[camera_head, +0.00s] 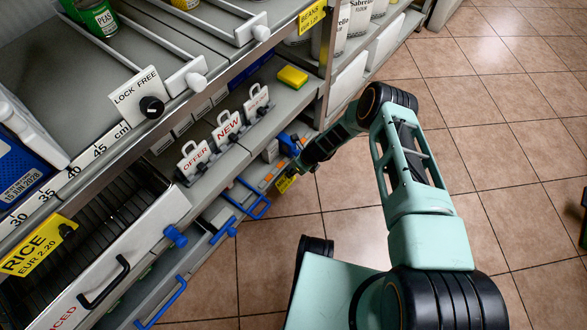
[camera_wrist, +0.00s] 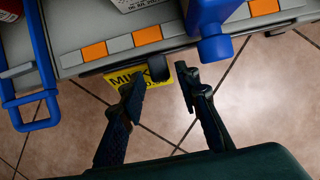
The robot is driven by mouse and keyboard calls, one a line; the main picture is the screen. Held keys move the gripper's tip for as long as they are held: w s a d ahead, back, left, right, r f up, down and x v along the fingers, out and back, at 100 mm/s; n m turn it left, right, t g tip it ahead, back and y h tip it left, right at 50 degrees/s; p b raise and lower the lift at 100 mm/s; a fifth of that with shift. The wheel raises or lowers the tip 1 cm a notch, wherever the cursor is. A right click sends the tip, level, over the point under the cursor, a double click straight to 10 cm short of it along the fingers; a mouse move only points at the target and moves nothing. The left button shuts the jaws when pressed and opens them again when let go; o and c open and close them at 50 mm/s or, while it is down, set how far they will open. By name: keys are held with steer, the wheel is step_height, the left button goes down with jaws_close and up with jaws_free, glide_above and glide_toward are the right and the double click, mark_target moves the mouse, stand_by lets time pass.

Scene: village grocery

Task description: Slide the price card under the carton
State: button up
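A yellow price card (camera_wrist: 120,79) reading "MILK" hangs at the front edge of a low shelf, beside a black clip (camera_wrist: 158,68). It also shows in the head view (camera_head: 285,183). My gripper (camera_wrist: 161,84) is open below the shelf edge, its two fingers apart. The left finger covers part of the card; I cannot tell whether it touches. In the head view my gripper (camera_head: 297,166) reaches the low shelf front. A white printed box, perhaps the carton, (camera_wrist: 136,4) is cut off at the top of the wrist view.
A blue handle (camera_wrist: 40,75) stands left and a blue knob (camera_wrist: 215,46) right of the fingers. Orange and grey blocks (camera_wrist: 147,36) line the shelf edge. Cards reading "OFFER" (camera_head: 195,158) and "NEW" (camera_head: 228,129) stand on the shelf above. Tiled floor (camera_head: 500,120) is open at right.

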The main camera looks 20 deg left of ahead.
stand_by(0.3)
steer(key=v, duration=1.2)
steer(key=shift+s, duration=0.1)
steer(key=shift+c, duration=0.4)
